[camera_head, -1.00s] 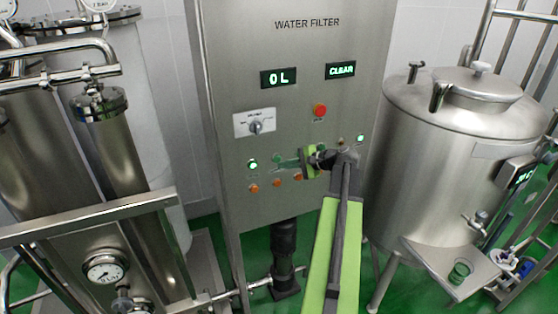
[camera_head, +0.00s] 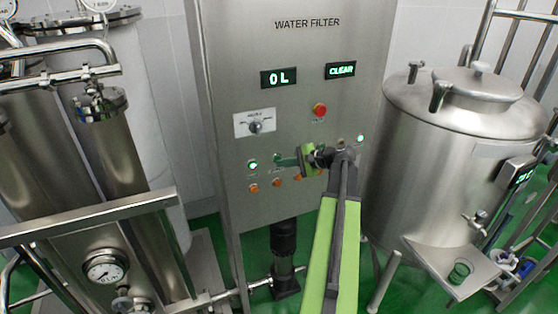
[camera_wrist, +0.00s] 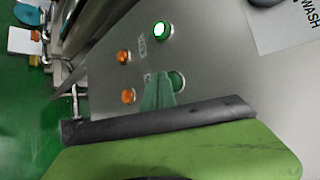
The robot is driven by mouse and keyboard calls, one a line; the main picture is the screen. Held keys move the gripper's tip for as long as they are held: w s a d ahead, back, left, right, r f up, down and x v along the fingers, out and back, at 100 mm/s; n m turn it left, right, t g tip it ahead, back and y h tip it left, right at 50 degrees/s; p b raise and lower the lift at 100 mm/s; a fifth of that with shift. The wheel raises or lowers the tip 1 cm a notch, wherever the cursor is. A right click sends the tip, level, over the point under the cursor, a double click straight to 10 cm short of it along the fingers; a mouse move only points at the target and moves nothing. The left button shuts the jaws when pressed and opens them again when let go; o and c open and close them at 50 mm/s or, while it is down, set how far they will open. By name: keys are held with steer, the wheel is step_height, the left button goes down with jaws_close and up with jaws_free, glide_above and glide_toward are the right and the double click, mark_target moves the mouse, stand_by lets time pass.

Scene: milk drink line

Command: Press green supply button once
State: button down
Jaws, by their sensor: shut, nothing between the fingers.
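The steel water filter panel (camera_head: 295,60) faces me, with displays reading "0 L" (camera_head: 279,78) and "CLEAR" (camera_head: 340,70). A lit green button (camera_head: 253,165) is at its lower left and also glows in the wrist view (camera_wrist: 161,30). A second green button (camera_wrist: 177,80), unlit or dim, is partly hidden by my gripper's tip in the wrist view. My gripper (camera_head: 282,160) is shut and empty, with its dark green fingers (camera_wrist: 158,92) pointing at that second button. I cannot tell whether they touch. The button labels are too small to read.
Orange buttons (camera_head: 254,188) sit below the green ones. A red button (camera_head: 319,110) and a rotary switch (camera_head: 255,127) are above. A steel tank (camera_head: 430,150) stands to the right, and filter columns (camera_head: 120,150) with pipes stand to the left.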

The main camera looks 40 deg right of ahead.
steer(key=shift+w+d, duration=0.15)
steer(key=shift+w, duration=0.25)
stand_by(0.6)
steer(key=shift+s, duration=0.1)
steer(key=shift+s+a, duration=0.3)
steer(key=shift+s, duration=0.45)
steer(key=s, duration=0.1)
steer(key=s+a, duration=0.1)
steer(key=s, duration=0.1)
steer(key=s+a, duration=0.1)
steer(key=shift+s, duration=0.3)
stand_by(0.7)
